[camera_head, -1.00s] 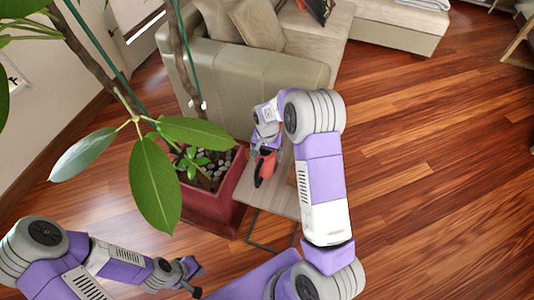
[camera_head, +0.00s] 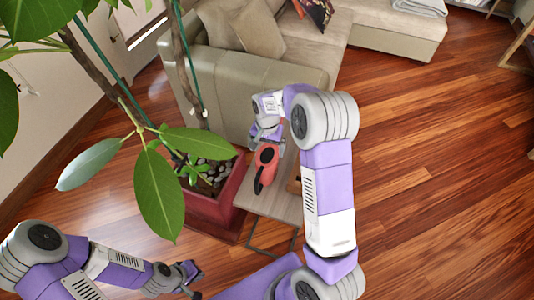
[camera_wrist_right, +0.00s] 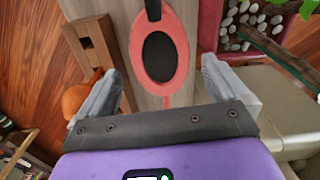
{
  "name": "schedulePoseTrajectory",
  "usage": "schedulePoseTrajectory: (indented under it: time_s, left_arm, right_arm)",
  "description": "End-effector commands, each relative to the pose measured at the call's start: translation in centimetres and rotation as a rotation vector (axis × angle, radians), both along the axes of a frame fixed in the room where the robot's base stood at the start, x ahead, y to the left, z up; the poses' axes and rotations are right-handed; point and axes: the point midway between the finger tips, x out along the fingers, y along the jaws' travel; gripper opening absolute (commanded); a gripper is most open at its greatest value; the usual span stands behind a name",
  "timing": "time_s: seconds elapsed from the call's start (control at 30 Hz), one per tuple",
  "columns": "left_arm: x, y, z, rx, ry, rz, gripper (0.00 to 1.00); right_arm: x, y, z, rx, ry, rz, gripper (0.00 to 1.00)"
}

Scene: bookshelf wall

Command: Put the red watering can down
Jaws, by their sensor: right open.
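The red watering can (camera_head: 266,154) stands on the small wooden side table (camera_head: 270,205), beside the dark red planter. Its black handle points toward the near side. In the right wrist view the can (camera_wrist_right: 181,68) shows as a red body with a dark oval opening, on the pale tabletop. My right gripper (camera_head: 268,136) is just behind the can on its far side. Its two grey fingers (camera_wrist_right: 160,88) are spread wide, with the can ahead of them and not gripped. My left gripper (camera_head: 196,280) is low at the left, empty and apparently open.
The dark red planter (camera_head: 216,212) with a large-leaved plant borders the table on the left. A beige sofa (camera_head: 285,75) stands behind. A wooden block (camera_wrist_right: 88,45) and an orange round thing (camera_wrist_right: 75,99) are near the fingers. Floor on the right is clear.

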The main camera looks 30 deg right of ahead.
Motion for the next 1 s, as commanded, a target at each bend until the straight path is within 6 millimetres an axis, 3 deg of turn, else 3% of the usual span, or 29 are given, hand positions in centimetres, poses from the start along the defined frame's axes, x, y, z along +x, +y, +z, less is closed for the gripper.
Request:
schedulePoseTrajectory:
  time_s: [0.1, 0.3, 1.0]
  left_arm:
    - [0.0, 0.0, 0.7, 0.0, 0.0, 0.0, 0.0]
    - [0.0, 0.0, 1.0, 0.0, 0.0, 0.0, 0.0]
    - [0.0, 0.0, 1.0, 0.0, -0.001, 0.0, 0.0]
  right_arm:
    - [0.0, 0.0, 2.2, 0.0, -0.001, 0.0, 1.0]
    - [-0.1, 0.0, 3.7, 0.0, 0.001, 0.0, 1.0]
    - [-0.1, 0.0, 3.7, 0.001, 0.002, -0.001, 1.0]
